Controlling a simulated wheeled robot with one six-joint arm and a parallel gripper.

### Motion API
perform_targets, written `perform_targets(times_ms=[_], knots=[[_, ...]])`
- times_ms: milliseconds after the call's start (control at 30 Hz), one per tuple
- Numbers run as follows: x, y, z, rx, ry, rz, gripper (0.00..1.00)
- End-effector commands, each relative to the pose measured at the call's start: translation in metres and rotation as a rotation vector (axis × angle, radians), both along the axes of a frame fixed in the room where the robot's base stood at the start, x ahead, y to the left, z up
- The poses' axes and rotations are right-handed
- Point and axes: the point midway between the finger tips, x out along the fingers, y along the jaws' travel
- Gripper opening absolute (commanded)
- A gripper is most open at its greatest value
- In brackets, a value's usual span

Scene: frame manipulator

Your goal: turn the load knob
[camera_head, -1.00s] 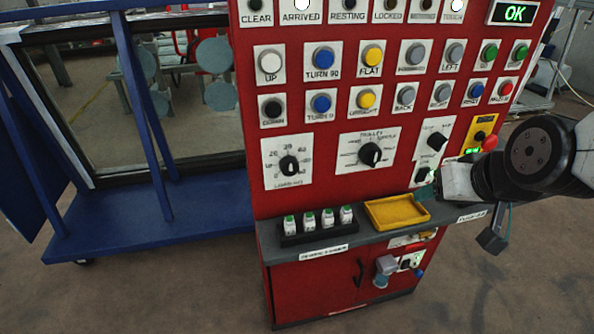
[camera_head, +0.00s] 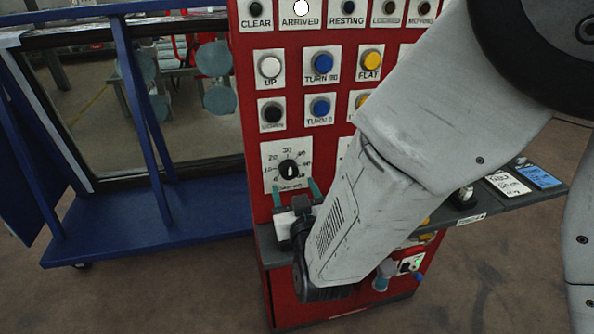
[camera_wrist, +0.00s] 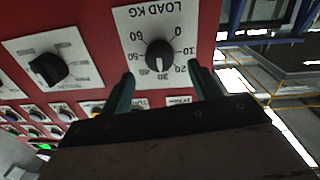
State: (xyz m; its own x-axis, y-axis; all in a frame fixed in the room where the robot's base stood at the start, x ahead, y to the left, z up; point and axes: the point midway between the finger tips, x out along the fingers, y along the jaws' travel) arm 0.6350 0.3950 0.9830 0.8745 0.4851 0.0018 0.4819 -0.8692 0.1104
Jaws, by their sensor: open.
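The load knob (camera_head: 289,169) is a black dial on a white numbered plate on the red panel. In the wrist view the load knob (camera_wrist: 159,56) sits under the words LOAD KG, upside down, with its white mark towards the 30 side. My gripper (camera_head: 296,190) is open, with two green fingers pointing at the panel just below the knob. In the wrist view my gripper (camera_wrist: 161,78) has one finger on each side of the knob's lower edge. The fingers look apart from the knob; the exact gap in depth is unclear.
Another black knob (camera_wrist: 48,68), the trolley one, is beside the load plate. Push buttons (camera_head: 322,63) fill the panel above. A grey shelf (camera_head: 520,192) juts out below. A blue trolley frame (camera_head: 150,215) stands to the left. My arm hides the panel's right half.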

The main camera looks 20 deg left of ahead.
Motion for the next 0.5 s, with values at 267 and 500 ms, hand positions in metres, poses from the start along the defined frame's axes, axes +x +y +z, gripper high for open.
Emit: perform_targets(times_ms=[267, 500], knots=[[0.038, 0.020, 0.000, 0.000, 0.000, -0.002, 0.62], [0.048, 0.025, 0.000, -0.001, 0.002, 0.000, 0.62]])
